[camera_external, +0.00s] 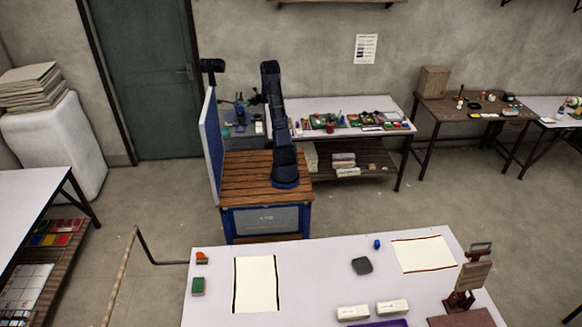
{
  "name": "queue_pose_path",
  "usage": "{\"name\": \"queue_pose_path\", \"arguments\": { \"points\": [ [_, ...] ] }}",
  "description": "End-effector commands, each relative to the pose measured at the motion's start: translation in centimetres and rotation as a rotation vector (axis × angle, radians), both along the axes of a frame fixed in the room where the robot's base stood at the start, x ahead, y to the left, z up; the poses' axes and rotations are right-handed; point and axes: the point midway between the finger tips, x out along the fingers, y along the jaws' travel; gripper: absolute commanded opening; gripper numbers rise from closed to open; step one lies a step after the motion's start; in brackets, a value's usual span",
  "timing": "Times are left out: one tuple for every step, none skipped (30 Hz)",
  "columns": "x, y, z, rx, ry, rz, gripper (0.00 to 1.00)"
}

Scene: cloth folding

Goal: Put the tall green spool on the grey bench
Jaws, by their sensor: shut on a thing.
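My arm rises from a wooden-topped blue base at the middle of the external view and bends away toward the back. My gripper (254,98) is small and partly hidden behind the arm, near the left end of the pale grey-white bench (300,106) by the back wall. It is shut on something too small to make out. Small blue and dark items stand just left of it, and I cannot tell which of them is held. I cannot pick out the tall green spool for certain.
Several small items crowd the back bench's top. A brown table (440,108) with a box (433,80) stands to its right. The front white table (315,265) holds two paper sheets, a green block (198,286), a dark grey pad (362,265) and white boxes. Open floor lies between.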

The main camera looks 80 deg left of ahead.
Motion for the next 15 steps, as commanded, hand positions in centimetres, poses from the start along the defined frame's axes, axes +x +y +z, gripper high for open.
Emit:
{"name": "queue_pose_path", "arguments": {
  "points": [
    [0.0, 0.0, -0.4, -0.001, -0.001, 0.000, 0.08],
    [0.0, 0.0, -0.7, -0.001, -0.001, 0.001, 0.08],
    [0.0, 0.0, -1.2, -0.003, -0.001, -0.001, 0.08],
    [0.0, 0.0, -1.6, -0.003, -0.001, -0.001, 0.08],
    [0.0, 0.0, -2.1, -0.003, -0.001, -0.001, 0.08],
    [0.0, 0.0, -2.9, -0.003, 0.000, 0.000, 0.08],
    [0.0, -0.1, -3.6, -0.004, -0.001, 0.001, 0.08],
    [-0.1, -0.1, -4.2, -0.004, -0.001, 0.000, 0.08],
    [0.0, 0.0, -5.1, -0.004, -0.001, 0.001, 0.08],
    [0.0, 0.0, -5.8, -0.005, -0.001, 0.001, 0.08],
    [0.0, 0.0, -6.4, -0.004, -0.002, 0.000, 0.08],
    [0.0, -0.1, -7.3, -0.004, -0.002, 0.001, 0.08],
    [0.0, -0.1, -7.9, -0.005, -0.001, 0.002, 0.08],
    [0.0, -0.1, -8.6, -0.004, -0.001, 0.001, 0.08],
    [0.0, -0.1, -9.4, -0.004, -0.002, 0.000, 0.08]
  ]
}}
